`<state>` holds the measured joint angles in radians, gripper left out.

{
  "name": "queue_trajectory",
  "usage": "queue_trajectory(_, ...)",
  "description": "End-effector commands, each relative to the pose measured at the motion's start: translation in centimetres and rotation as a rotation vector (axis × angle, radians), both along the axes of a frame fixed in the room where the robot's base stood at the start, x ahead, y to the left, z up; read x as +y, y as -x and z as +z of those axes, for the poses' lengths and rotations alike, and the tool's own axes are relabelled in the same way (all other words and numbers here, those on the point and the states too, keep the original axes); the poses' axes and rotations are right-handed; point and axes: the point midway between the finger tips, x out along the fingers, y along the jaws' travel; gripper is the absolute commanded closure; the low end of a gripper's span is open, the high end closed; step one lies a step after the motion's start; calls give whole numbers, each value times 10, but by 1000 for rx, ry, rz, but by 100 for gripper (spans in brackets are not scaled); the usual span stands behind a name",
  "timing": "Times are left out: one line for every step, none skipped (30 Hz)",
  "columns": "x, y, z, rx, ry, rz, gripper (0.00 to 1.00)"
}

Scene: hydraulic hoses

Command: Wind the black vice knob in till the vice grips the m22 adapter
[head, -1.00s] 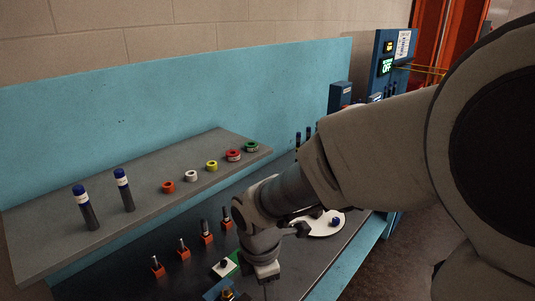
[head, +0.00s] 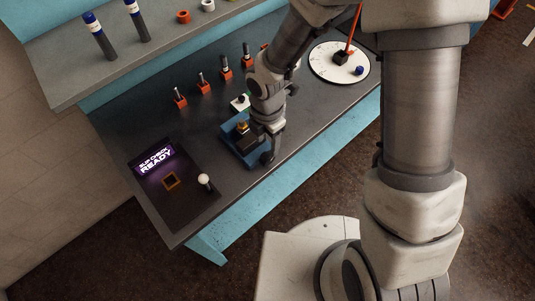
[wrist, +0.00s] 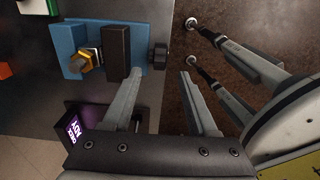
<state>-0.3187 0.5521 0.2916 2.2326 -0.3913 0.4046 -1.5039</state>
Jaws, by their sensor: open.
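The blue vice (head: 231,139) sits near the table's front edge; it also shows in the wrist view (wrist: 72,38). The brass m22 adapter (wrist: 84,61) lies in it, left of the black jaw block (wrist: 117,48). I cannot tell whether the jaw touches it. The black vice knob (wrist: 158,55) sticks out on the table-edge side; in the head view the knob (head: 266,158) is beside my fingers. My gripper (wrist: 160,75) is open and empty, its fingertips on either side of the knob's line. I cannot tell whether they reach around it.
A bench unit reading READY (head: 155,160) with a white-topped lever (head: 204,180) stands left of the vice. Several orange-based fittings (head: 204,86) stand behind it. The floor lies beyond the table's front edge.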

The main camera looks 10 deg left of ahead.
Motion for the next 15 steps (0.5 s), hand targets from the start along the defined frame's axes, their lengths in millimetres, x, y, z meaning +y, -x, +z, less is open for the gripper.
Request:
queue_trajectory(0, 1, -12, 4, 3, 3, 41)
queue_trajectory(0, 1, -17, 3, 2, 2, 41)
queue_trajectory(0, 2, -25, 3, 4, 5, 41)
queue_trajectory(0, 1, -30, 2, 2, 3, 41)
queue_trajectory(0, 1, -35, 3, 2, 3, 41)
queue_trajectory(0, 1, -41, 3, 2, 3, 41)
queue_trajectory(0, 1, -46, 3, 3, 2, 41)
queue_trajectory(0, 1, -51, 3, 3, 2, 41)
queue_trajectory(0, 1, -55, 1, 2, 1, 41)
queue_trajectory(0, 1, -59, 2, 2, 1, 41)
queue_trajectory(0, 0, -62, 1, 2, 0, 41)
queue_trajectory(0, 0, -66, 1, 1, 0, 41)
queue_trajectory(0, 0, -68, 1, 1, 0, 41)
queue_trajectory(0, 0, -70, 1, 1, 0, 41)
queue_trajectory(0, 0, -72, 0, 1, 0, 41)
